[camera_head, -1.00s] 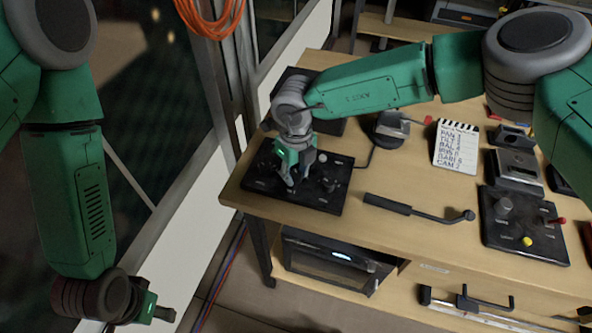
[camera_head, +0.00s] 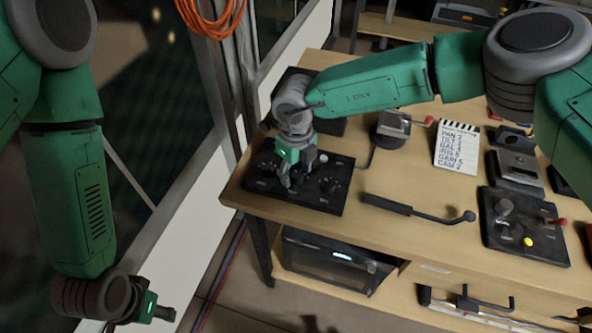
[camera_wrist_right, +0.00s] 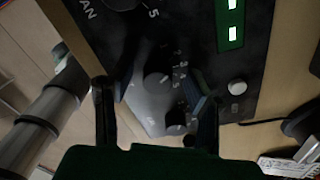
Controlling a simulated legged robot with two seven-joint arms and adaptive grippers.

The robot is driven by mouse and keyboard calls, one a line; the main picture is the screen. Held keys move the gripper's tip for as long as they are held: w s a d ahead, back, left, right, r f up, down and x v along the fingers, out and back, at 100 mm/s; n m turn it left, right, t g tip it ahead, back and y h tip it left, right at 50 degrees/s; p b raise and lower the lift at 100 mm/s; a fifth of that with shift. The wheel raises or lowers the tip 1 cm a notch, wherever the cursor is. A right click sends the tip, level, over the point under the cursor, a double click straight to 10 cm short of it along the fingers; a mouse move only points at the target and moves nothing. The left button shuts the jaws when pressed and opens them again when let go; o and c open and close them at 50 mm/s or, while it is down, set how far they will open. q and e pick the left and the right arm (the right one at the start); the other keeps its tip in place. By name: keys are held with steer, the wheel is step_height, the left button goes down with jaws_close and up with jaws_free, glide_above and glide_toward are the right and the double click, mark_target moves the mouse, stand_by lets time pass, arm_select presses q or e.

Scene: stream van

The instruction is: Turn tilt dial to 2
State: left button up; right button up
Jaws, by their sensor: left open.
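The black control panel (camera_head: 325,197) lies at the left end of the wooden table. My right gripper (camera_head: 293,177) is over it, pointing down. In the right wrist view a dark round dial (camera_wrist_right: 157,83) with a white pointer mark sits between my fingers (camera_wrist_right: 157,92). The fingers are apart on either side of it, and I cannot tell whether they touch it. Numbers are printed at its side; its name is not readable. A larger dial (camera_wrist_right: 122,3) by "PAN" and a "5" is at the top. My left gripper (camera_head: 158,312) is open and empty, away from the table.
A smaller dark knob (camera_wrist_right: 176,120) and a pale button (camera_wrist_right: 237,87) are near the dial. A slate (camera_head: 457,147) with handwritten lines stands further right. A black handle bar (camera_head: 415,208) lies right of the panel. Another control box (camera_head: 540,250) is at the right.

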mark_target(296, 173)
steer(key=shift+r, duration=0.25)
step_height(296, 173, up, 11)
steer(key=shift+r, duration=0.2)
stand_by(0.3)
steer(key=shift+f, duration=0.1)
